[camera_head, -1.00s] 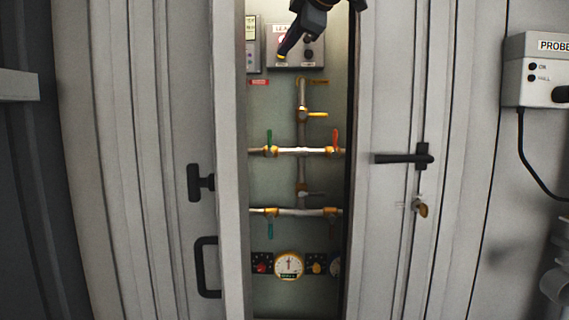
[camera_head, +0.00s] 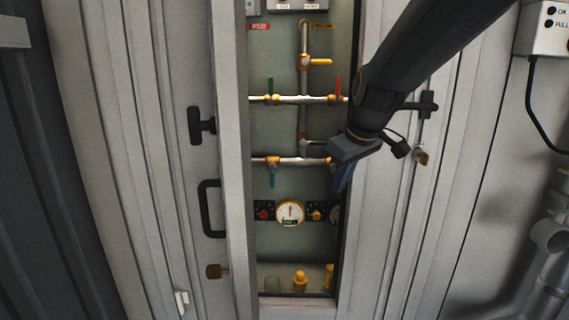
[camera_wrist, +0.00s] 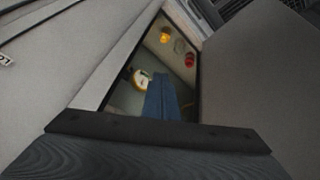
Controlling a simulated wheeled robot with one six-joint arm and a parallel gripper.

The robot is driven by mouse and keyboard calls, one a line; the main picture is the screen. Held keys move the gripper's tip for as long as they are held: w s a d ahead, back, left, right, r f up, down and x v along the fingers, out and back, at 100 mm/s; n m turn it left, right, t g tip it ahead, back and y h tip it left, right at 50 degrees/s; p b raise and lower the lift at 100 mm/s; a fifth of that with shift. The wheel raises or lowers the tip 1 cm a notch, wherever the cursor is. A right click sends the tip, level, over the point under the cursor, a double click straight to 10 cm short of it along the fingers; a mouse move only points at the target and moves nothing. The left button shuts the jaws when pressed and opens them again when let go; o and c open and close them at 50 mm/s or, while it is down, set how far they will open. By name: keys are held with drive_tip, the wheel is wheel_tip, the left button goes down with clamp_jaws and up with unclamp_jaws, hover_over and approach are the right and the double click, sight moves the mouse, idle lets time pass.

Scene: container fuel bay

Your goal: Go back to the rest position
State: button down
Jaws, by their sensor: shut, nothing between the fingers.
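My gripper (camera_head: 343,177) is in front of the right side of the open cabinet bay in the head view, with its blue fingers pointing down near the lower pipe. It is shut and empty. In the wrist view its blue fingers (camera_wrist: 161,98) are together, pointing toward the bay opening. My dark arm comes in from the upper right of the head view and hides part of the right door's handle area.
The bay holds pipes with a yellow-handled valve (camera_head: 318,61), a green-handled valve (camera_head: 271,88), a red-handled valve (camera_head: 338,88) and a round gauge (camera_head: 290,213). The left door (camera_head: 170,130) and right door (camera_head: 385,230) carry black handles. A probe box (camera_head: 545,28) hangs at the right.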

drive_tip(key=s+d+f+m+g, duration=0.2)
drive_tip(key=s+d+f+m, duration=0.1)
drive_tip(key=s+f, duration=0.6)
drive_tip(key=s+d+f+m+g+h, duration=0.1)
drive_tip(key=s+d+f+m+g, duration=0.1)
drive_tip(key=s+f, duration=0.8)
drive_tip(key=s+d+m, duration=0.1)
drive_tip(key=s+m, duration=0.1)
drive_tip(key=s, duration=0.1)
drive_tip(key=shift+g, duration=0.3)
